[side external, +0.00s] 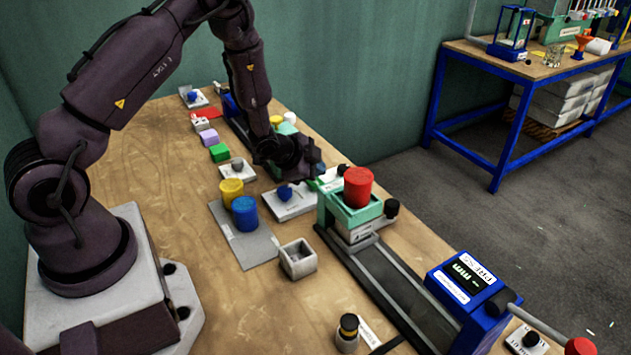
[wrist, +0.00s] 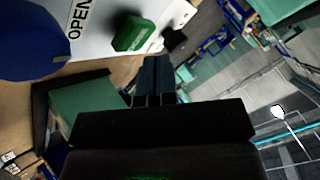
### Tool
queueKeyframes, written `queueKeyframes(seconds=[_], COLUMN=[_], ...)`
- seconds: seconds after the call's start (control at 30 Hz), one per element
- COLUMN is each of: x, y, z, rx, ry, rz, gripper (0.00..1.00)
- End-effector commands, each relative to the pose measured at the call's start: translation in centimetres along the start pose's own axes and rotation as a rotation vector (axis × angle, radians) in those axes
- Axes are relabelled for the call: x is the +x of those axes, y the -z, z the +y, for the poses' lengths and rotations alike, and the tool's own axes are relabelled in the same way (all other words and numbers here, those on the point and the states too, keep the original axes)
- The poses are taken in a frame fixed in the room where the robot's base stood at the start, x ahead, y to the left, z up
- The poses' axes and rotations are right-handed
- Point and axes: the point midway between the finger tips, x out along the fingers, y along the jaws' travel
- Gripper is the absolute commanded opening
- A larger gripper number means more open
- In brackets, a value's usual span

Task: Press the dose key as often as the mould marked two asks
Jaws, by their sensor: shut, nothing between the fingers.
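My gripper (side external: 312,162) is over the middle of the bench, behind the red cylinder (side external: 358,185). In the wrist view its fingers (wrist: 153,75) are together with nothing between them. Just beyond the fingertips is a small green block (wrist: 130,33) on a white plate lettered OPEN (wrist: 95,15); I cannot tell whether they touch. A blue knob (wrist: 30,45) shows beside it. I cannot make out which part is the dose key. A grey-white hollow square block (side external: 298,262) stands on the bench, perhaps a mould. No mark of two is readable.
The red cylinder sits in a green holder on a long rail (side external: 385,280). A blue press box (side external: 467,285) with a display stands at the front right. Yellow (side external: 231,191) and blue (side external: 245,213) cylinders stand on a grey plate.

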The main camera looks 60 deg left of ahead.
Motion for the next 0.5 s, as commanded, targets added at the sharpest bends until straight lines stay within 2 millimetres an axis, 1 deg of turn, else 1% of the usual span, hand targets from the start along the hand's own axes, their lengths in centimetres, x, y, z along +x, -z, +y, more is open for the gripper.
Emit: queueKeyframes(seconds=[0.23,0.5], x=[-0.3,-2.2], y=[0.2,1.6], z=[-0.3,-1.7], rx=[0.0,-0.001], ry=[0.001,0.003], rz=[0.001,0.002], gripper=[0.0,0.0])
